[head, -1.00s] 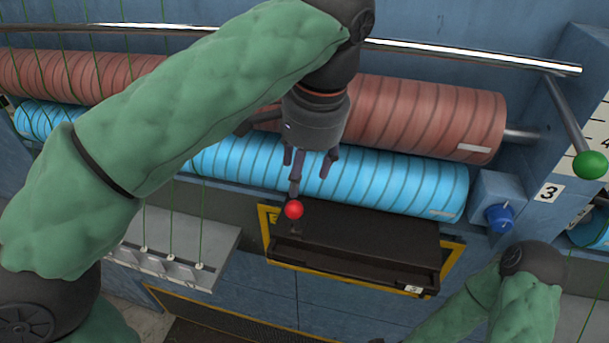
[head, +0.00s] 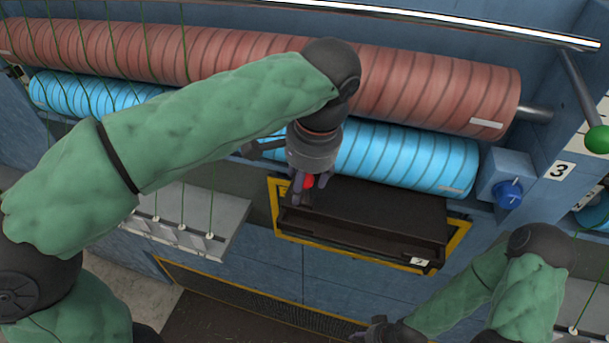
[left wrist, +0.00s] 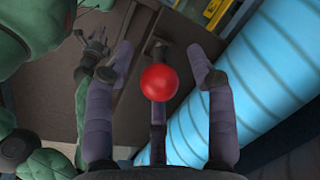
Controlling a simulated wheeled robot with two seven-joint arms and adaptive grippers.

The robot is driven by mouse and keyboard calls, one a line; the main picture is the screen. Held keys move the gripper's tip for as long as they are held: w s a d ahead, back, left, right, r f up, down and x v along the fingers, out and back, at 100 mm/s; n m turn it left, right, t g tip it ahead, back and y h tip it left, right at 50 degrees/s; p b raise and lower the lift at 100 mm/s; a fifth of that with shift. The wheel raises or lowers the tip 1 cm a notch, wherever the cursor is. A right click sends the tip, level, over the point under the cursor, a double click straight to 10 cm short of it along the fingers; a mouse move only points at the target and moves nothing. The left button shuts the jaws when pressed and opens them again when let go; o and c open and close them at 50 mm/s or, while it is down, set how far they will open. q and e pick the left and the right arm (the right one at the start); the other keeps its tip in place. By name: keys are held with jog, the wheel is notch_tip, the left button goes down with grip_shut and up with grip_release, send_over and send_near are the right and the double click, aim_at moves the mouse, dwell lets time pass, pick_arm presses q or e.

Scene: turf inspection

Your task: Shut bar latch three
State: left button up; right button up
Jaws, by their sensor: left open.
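A lever with a red ball knob (head: 309,182) stands at the left end of the dark tray in the yellow-edged frame. I see no readable number on the lever. My left gripper (head: 311,186) is open and comes down over the knob. In the left wrist view the red ball (left wrist: 160,83) is between the two spread fingers (left wrist: 162,60), with gaps on both sides. The gripper partly hides the knob in the head view. My right gripper (head: 377,329) is low at the bottom edge, away from the lever; its jaws are too small to judge.
The dark tray (head: 375,215) sits below a blue roll (head: 400,158) and a red roll (head: 430,85). A blue knob (head: 508,194) and a 3 label (head: 562,170) are at right.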

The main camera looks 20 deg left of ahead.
pick_arm(q)
grip_shut()
jog(key=s+f+n+t+b, duration=0.1)
jog(key=s+f+t+b, duration=0.6)
jog(key=b, duration=2.7)
jog(key=shift+f+t, duration=0.8)
jog(key=shift+t, duration=3)
